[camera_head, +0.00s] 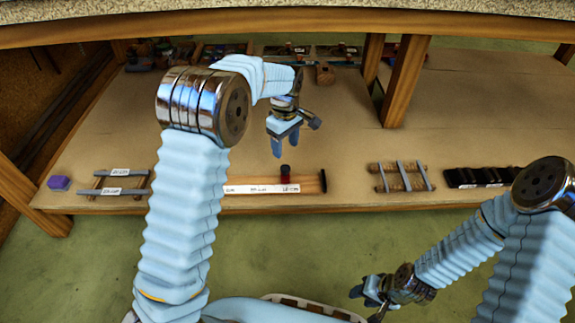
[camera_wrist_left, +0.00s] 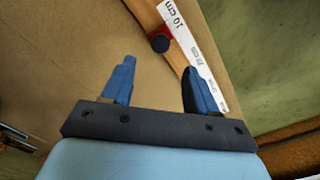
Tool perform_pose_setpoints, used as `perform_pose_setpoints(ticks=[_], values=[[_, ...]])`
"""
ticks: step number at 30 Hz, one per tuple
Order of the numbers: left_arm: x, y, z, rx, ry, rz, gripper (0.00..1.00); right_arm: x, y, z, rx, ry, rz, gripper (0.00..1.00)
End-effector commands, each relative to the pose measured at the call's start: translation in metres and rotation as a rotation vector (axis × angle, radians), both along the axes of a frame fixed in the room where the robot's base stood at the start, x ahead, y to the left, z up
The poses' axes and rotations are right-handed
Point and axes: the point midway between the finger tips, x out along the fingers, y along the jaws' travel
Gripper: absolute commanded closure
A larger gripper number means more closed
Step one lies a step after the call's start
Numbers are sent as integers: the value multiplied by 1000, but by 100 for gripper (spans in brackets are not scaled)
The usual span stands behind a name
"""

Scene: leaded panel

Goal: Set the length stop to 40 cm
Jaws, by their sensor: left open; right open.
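The length stop (camera_head: 286,173) is a red slider with a dark round knob, on a wooden rail (camera_head: 308,184) at the front of the bench shelf. A white scale strip (camera_head: 262,189) runs along the rail's front side. In the left wrist view the stop (camera_wrist_left: 160,42) sits beside the "10 cm" label (camera_wrist_left: 178,14); the other marks there are too small to read. My left gripper (camera_head: 279,150) is open and empty, pointing down just above and behind the stop, apart from it. My right gripper (camera_head: 370,292) is open and empty, low in front of the bench.
A wooden rack with grey bars (camera_head: 401,177) and a dark tray (camera_head: 480,177) stand to the right. A labelled rack (camera_head: 117,183) and a purple block (camera_head: 59,183) stand to the left. A wooden post (camera_head: 405,80) rises behind. The shelf behind the rail is mostly clear.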

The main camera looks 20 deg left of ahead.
Motion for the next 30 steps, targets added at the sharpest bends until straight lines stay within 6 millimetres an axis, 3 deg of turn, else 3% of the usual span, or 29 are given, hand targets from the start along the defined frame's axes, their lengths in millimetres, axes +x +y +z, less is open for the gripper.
perform_pose_setpoints(ticks=[3,10,15,24,30], values=[[-1,0,-33,0,4,-1,41,0,0,-10,0,-1,0,57],[0,0,-74,0,1,0,41,1,0,-18,-1,-3,-2,57],[0,0,-87,-1,0,-1,41,1,0,-20,-1,-4,-3,57],[0,0,-88,0,-1,-1,41,1,0,-20,-1,-4,-3,57],[0,0,-88,0,-1,-1,72,1,0,-20,-1,-4,-3,57]])
